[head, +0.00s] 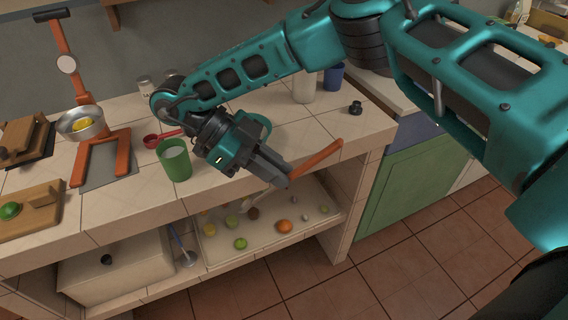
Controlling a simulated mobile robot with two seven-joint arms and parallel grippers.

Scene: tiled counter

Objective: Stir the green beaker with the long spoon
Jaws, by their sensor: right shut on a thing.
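The green beaker (176,165) stands upright on the tiled counter, near its front edge and just left of my right gripper. Its inside looks pale. My right gripper (279,176) reaches past the counter's front edge and is shut on the long spoon (318,159). The spoon's orange-brown handle sticks out to the upper right of the fingers, and a pale part shows to their lower left. The spoon is tilted and apart from the beaker. The fingers hide its middle. My left gripper is not in view.
A red measuring scoop (156,140) lies behind the beaker. An orange stand (100,152) with a metal bowl (82,124) is at left, near a cutting board (32,211). A tray (262,254) of fruit sits on the shelf below. A small black knob (355,108) lies on the right.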

